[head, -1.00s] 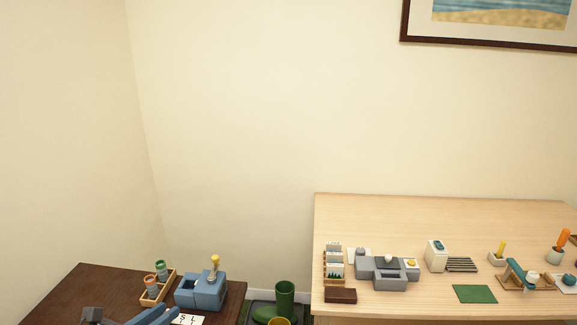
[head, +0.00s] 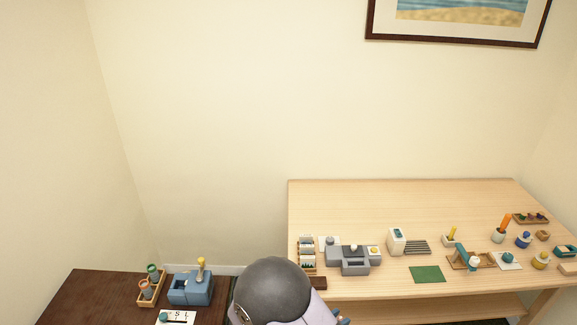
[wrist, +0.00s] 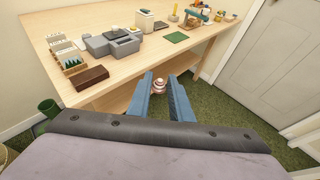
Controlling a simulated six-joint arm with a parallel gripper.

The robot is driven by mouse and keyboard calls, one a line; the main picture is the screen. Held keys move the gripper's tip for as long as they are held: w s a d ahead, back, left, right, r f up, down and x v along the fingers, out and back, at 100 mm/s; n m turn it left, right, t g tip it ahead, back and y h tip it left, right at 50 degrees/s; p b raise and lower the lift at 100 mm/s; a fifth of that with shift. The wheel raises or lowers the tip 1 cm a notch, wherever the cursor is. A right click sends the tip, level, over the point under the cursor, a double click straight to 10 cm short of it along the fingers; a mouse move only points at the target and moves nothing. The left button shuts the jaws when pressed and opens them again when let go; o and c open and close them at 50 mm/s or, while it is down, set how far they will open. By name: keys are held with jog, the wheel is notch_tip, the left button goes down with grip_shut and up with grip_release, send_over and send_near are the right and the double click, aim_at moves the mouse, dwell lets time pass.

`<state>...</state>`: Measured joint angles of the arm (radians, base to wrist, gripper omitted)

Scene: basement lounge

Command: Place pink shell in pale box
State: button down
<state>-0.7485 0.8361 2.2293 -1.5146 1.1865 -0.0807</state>
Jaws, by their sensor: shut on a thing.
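In the wrist view my gripper (wrist: 160,82) has its two blue fingers closed on a small rounded pink-and-white banded thing, the pink shell (wrist: 159,87). It is held over the green carpet, in front of the table's near edge and clear of the tabletop. In the head view my arm covers the bottom middle, and the shell cannot be made out there. A small white box with a teal patch on top (head: 397,242) stands on the light table; it also shows in the wrist view (wrist: 144,22). I cannot tell whether it is the pale box.
The light wooden table (head: 400,200) carries a grey blocky device (head: 353,260), a dark brown block (wrist: 86,78), a green mat (head: 427,274) and several small items. Its back part is clear. A dark table (head: 90,300) stands at left. A white door (wrist: 284,60) is at right.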

jog(key=d, duration=0.1)
jog(key=s+d, duration=0.1)
jog(key=s+d+r, duration=0.1)
jog(key=shift+d+m+g+p, duration=0.1)
jog(key=shift+m+g+p, duration=0.2)
jog(key=shift+g, duration=0.1)
jog(key=shift+f+h, duration=0.1)
jog(key=shift+h, duration=0.2)
